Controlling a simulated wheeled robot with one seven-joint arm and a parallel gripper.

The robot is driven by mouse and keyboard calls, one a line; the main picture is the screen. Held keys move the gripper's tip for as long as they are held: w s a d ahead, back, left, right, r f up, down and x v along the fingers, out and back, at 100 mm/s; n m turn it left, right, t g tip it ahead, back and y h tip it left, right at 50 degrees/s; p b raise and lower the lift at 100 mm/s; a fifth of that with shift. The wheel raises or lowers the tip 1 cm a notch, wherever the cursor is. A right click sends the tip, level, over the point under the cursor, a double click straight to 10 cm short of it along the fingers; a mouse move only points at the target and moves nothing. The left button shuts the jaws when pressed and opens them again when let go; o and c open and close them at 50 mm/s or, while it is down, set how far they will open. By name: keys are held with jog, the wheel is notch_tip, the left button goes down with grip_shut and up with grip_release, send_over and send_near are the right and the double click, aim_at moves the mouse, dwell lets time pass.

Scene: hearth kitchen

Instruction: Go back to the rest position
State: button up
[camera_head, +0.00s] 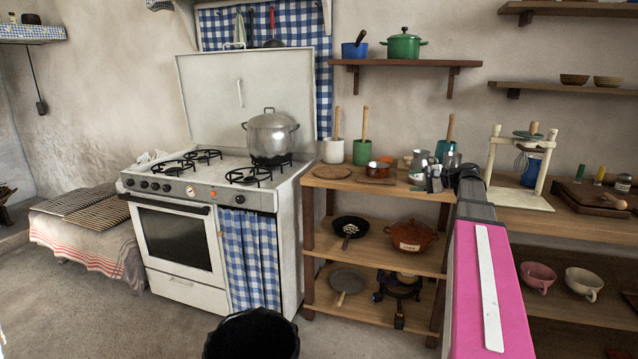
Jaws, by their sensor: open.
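My arm, with its pink link, reaches up from the lower right of the head view. My gripper (434,180) is at the arm's far end, small and dark in front of the top board of the wooden shelf unit (375,187). It is open, and I see nothing held in it. Its fingertips overlap in the picture with the jars and tins behind, so I cannot tell how far it is from them.
A white stove (180,245) with a steel pot (270,135) stands left of the shelf unit. A black bin (252,335) is on the floor in front. Pink and cream cups (538,277) sit on a right shelf.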

jog(key=s+a+f+n+g+h, duration=0.25)
jog(key=s+a+f, duration=0.25)
jog(key=f, duration=0.5)
jog(key=s+a+f+n+g+h, duration=0.1)
jog(key=s+a+f+h, duration=0.25)
jog(key=f, duration=0.65)
jog(key=s+a+f+n+g+h, duration=0.1)
jog(key=s+a+f+g+h, duration=0.15)
jog(key=s+a+f, duration=0.5)
jog(key=s+d+f+n+h, duration=0.1)
jog(key=s+f+n+h, duration=0.2)
jog(key=s+f, duration=0.3)
notch_tip(320, 180, down, 3)
jog(key=shift+s+f+n+g+h, duration=0.1)
jog(key=shift+s+n+g+h, duration=0.25)
jog(key=shift+h, duration=0.4)
jog(key=shift+d, duration=0.1)
